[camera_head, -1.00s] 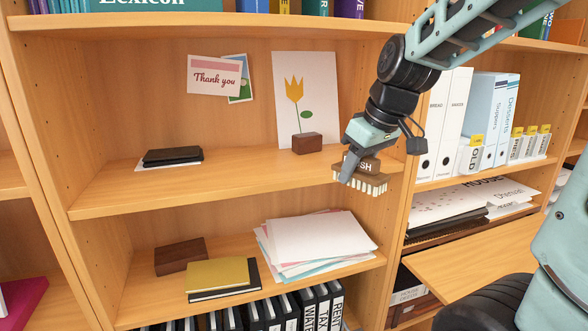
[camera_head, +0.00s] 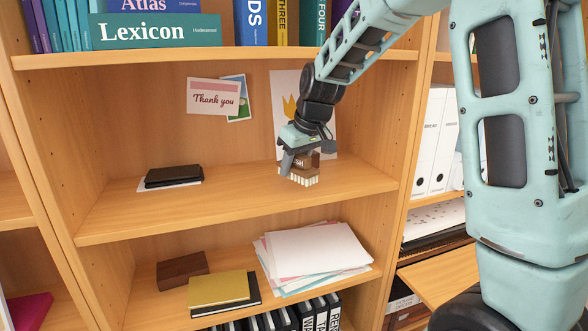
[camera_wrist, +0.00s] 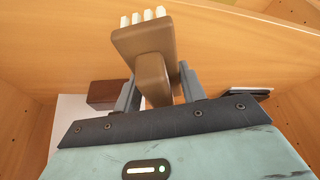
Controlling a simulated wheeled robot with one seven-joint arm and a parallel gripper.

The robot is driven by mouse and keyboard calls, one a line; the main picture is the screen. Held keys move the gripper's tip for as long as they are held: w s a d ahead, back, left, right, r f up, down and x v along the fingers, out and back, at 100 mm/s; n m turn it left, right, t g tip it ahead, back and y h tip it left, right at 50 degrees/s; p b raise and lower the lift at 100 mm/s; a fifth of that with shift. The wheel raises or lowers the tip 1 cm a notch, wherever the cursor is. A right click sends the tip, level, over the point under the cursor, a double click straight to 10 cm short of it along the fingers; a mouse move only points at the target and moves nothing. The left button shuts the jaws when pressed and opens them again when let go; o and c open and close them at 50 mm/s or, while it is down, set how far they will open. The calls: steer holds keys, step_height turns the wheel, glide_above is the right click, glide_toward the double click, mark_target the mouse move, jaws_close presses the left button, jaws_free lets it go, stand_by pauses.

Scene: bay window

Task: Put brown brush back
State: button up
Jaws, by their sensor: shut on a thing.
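The brown brush (camera_head: 306,176) has pale bristles pointing down in the head view. My gripper (camera_head: 297,153) is shut on it, over the front right part of the middle shelf (camera_head: 225,199). I cannot tell whether the bristles touch the shelf. In the wrist view the brush (camera_wrist: 146,42) is between the fingers of my gripper (camera_wrist: 158,92), its handle toward the palm and its light bristles at the top. My gripper and arm partly hide the tulip card (camera_head: 283,92) behind.
A dark brown block (camera_wrist: 102,93) is beside the gripper in the wrist view. Black notebooks (camera_head: 173,176) lie on the shelf's left, with bare board between them and the brush. The shelf above (camera_head: 200,55) holds books. Papers (camera_head: 312,250) lie below.

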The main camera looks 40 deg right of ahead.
mark_target(294, 176)
steer(key=shift+w, duration=0.2)
step_height(294, 176, down, 3)
steer(key=shift+f+p, duration=0.1)
steer(key=shift+p, duration=0.7)
steer(key=shift+f, duration=0.15)
steer(key=shift+f+b, duration=0.25)
steer(key=shift+b, duration=0.05)
steer(key=o, duration=0.9)
steer(key=shift+r, duration=0.1)
steer(key=shift+o, duration=0.2)
steer(key=shift+r, duration=0.1)
